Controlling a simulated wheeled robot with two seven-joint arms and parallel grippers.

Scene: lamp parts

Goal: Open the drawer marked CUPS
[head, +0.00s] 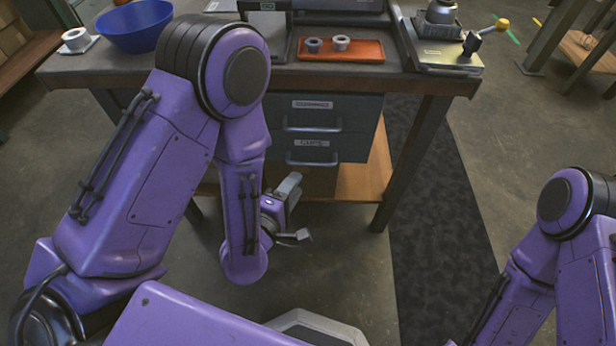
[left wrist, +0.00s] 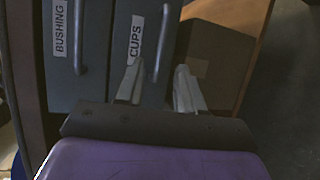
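The CUPS drawer (head: 342,147) is the lower of two grey drawers under the table, and it looks shut. Its pale label faces me, with a bar handle (head: 313,162) below it. My left gripper (head: 297,210) is open and empty, low in front of the drawers. In the left wrist view the drawer front (left wrist: 122,55) appears sideways, and the lower end of its handle (left wrist: 162,40) lies between my spread fingers (left wrist: 158,68) in the picture. I see no contact with the handle. My right gripper is out of view; only my right arm shows.
The upper drawer (head: 345,108), labelled for bushings, is shut. A brown box (left wrist: 215,60) stands on the wooden lower shelf (head: 362,180). On the table are a blue bowl (head: 134,28) and an orange tray (head: 366,50). A table leg (head: 412,160) stands right of the drawers.

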